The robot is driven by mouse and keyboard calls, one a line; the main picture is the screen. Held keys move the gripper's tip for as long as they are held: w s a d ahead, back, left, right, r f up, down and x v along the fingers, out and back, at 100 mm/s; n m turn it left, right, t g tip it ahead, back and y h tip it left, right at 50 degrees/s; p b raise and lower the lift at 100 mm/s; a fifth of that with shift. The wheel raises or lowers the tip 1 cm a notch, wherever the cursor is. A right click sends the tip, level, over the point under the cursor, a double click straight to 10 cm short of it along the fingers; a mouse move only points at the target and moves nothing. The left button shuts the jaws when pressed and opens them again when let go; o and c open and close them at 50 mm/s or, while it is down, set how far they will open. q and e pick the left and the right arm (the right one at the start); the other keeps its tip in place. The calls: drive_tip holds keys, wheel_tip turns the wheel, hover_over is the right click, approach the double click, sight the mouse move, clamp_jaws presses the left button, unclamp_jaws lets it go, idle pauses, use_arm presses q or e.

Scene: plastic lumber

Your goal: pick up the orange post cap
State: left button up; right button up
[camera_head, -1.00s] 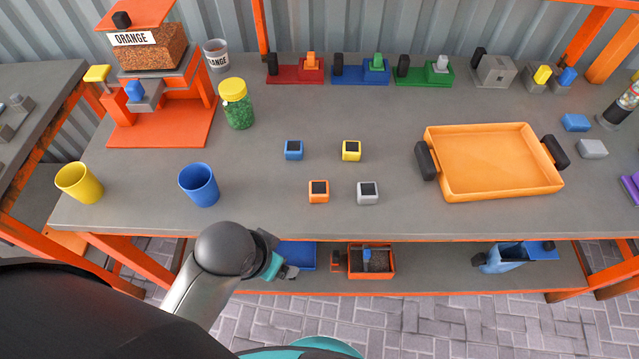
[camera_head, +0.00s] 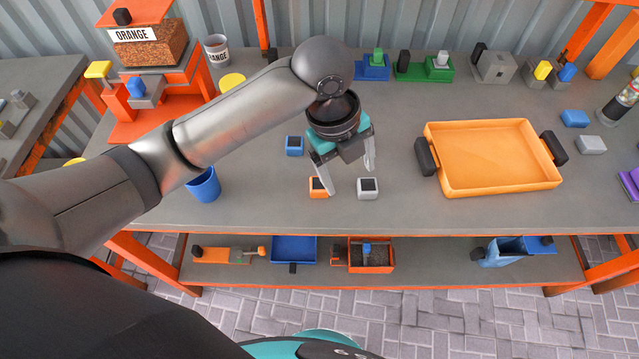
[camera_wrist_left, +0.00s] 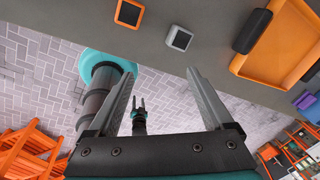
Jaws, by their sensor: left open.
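The orange post cap (camera_head: 317,190), a small block with a dark square top, sits on the workbench (camera_head: 260,205). In the left wrist view the orange cap (camera_wrist_left: 129,13) is at the top, beyond the left finger's tip. My left gripper (camera_head: 349,179) is open and empty above the bench. One fingertip overlaps the orange cap in the head view; contact cannot be told. The gripper's fingers (camera_wrist_left: 160,75) are wide apart in the wrist view. My right gripper (camera_wrist_left: 139,106) shows small and distant between them, its prongs apart.
A grey cap (camera_head: 367,190) sits right of the orange one, a blue cap (camera_head: 294,146) behind it. The yellow cap is hidden by my arm. An orange tray (camera_head: 492,188) with black handles stands to the right. A blue cup (camera_head: 205,187) is at left. The front bench strip is clear.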

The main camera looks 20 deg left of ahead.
use_arm(q)
drive_tip(key=w+a+r+m+y, duration=0.2)
drive_tip(key=w+a+r+m, duration=0.1)
drive_tip(key=a+r+m, duration=0.2)
drive_tip(key=b, duration=0.2)
hover_over(319, 183)
drive_tip(key=shift+m+g, duration=0.3)
drive_tip(key=shift+g, duration=0.1)
drive_tip(key=f, duration=0.9)
drive_tip(key=shift+s+d+f, duration=0.15)
drive_tip(key=shift+d+f, duration=0.05)
drive_tip(key=shift+f, duration=0.2)
wheel_tip(319, 183, down, 5)
drive_tip(key=shift+a+f+b, duration=0.1)
drive_tip(key=shift+a+b, duration=0.05)
drive_tip(key=shift+b, duration=0.4)
drive_tip(key=shift+c, duration=0.2)
clamp_jaws()
